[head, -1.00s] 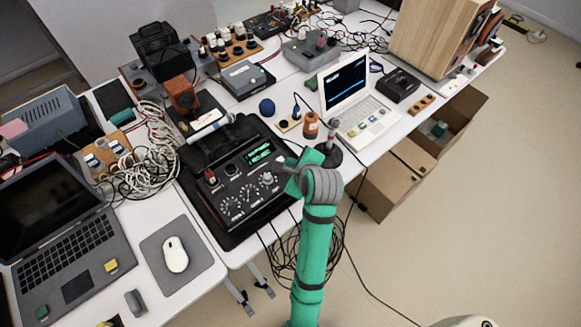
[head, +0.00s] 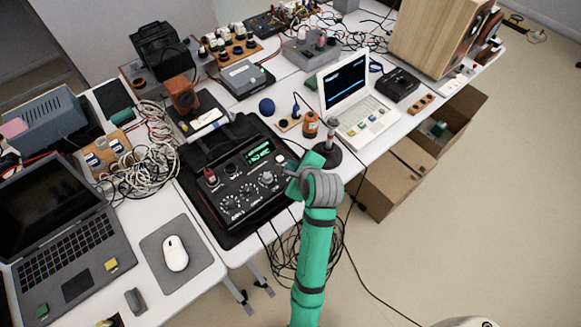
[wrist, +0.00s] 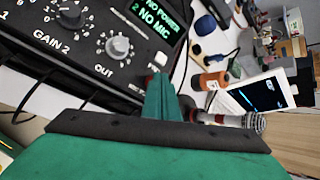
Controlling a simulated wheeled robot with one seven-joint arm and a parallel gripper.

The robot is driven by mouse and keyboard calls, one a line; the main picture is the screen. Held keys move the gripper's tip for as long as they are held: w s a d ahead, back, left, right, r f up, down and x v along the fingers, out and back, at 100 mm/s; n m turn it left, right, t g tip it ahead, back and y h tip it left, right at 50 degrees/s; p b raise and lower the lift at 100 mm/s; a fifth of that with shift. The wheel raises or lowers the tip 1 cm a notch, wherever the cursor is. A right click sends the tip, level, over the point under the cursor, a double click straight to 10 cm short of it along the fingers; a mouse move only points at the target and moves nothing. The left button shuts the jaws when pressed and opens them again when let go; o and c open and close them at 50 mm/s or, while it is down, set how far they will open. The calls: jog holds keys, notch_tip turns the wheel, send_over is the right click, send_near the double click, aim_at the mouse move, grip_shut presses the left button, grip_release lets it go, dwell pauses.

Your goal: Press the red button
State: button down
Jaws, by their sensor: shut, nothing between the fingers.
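A black control box (head: 243,200) with several dials lies on a black case on the table. Its green display (wrist: 150,22) reads "NO POWER" and "NO MIC" in the wrist view. A small red part (wrist: 149,79), which looks like the red button, shows at the box's edge by lettering starting "RE". My green finger partly hides it; I cannot tell whether they touch. My gripper (wrist: 162,84) is shut and empty, close to the box's right edge. In the head view my gripper (head: 291,170) hides that corner of the box.
A microphone on a stand (head: 331,147) and an orange bottle (head: 310,125) stand close beyond my gripper. A white laptop (head: 352,105) is behind them. Black cables (head: 283,250) hang off the table's front edge. A mouse (head: 175,254) lies at left.

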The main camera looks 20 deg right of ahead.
jog(key=shift+w+f, duration=0.2)
jog(key=shift+f, duration=0.1)
jog(key=shift+s+d, duration=0.1)
jog(key=shift+a, duration=0.2)
jog(key=shift+a+r, duration=0.15)
jog(key=shift+r, duration=0.75)
